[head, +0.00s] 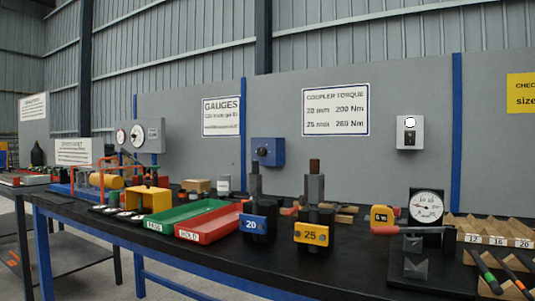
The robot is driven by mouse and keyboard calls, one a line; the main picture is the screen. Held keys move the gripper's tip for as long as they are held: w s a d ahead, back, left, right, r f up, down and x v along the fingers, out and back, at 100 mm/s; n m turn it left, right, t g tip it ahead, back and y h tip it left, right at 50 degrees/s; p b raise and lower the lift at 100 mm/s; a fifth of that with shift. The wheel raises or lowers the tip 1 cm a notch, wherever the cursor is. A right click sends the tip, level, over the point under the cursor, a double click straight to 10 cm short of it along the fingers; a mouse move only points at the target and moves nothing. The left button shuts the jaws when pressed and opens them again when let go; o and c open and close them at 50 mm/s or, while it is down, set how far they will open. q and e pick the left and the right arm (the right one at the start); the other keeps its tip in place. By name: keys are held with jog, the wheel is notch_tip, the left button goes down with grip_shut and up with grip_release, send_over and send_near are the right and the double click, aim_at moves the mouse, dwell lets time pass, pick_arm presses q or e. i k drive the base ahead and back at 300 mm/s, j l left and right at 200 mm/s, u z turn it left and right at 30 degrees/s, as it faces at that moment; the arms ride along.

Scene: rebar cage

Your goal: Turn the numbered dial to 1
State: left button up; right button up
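A blue box (270,153) with a round dark knob (262,152) on its front is mounted on the grey back panel, left of the coupler torque sign. It is the likeliest numbered dial, but its numbers and setting are too small to read. A round white gauge with a needle (426,206) stands on the bench at the right. Two more round gauges (137,135) sit on a grey box at the left. Neither of my grippers is in view.
Green (186,219) and red (209,227) trays lie along the bench's front. Blocks labelled 20 (255,222) and 25 (311,234) stand below and in front of the blue box. A grey switch box (410,133) hangs further right. Numbered wooden bins (497,239) stand at the right.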

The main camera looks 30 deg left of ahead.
aim_at(262, 152)
jog(key=i+j, duration=0.1)
jog(key=j, duration=0.3)
jog(key=j+u, duration=0.1)
jog(key=j, duration=0.3)
jog(key=i+j, duration=0.15)
jog(key=j, duration=0.25)
jog(key=i+j, duration=0.1)
jog(key=j, duration=0.25)
jog(key=i+j+u, duration=0.1)
jog(key=j, duration=0.3)
jog(key=i+j, duration=0.1)
jog(key=j, duration=0.3)
jog(key=u, duration=0.05)
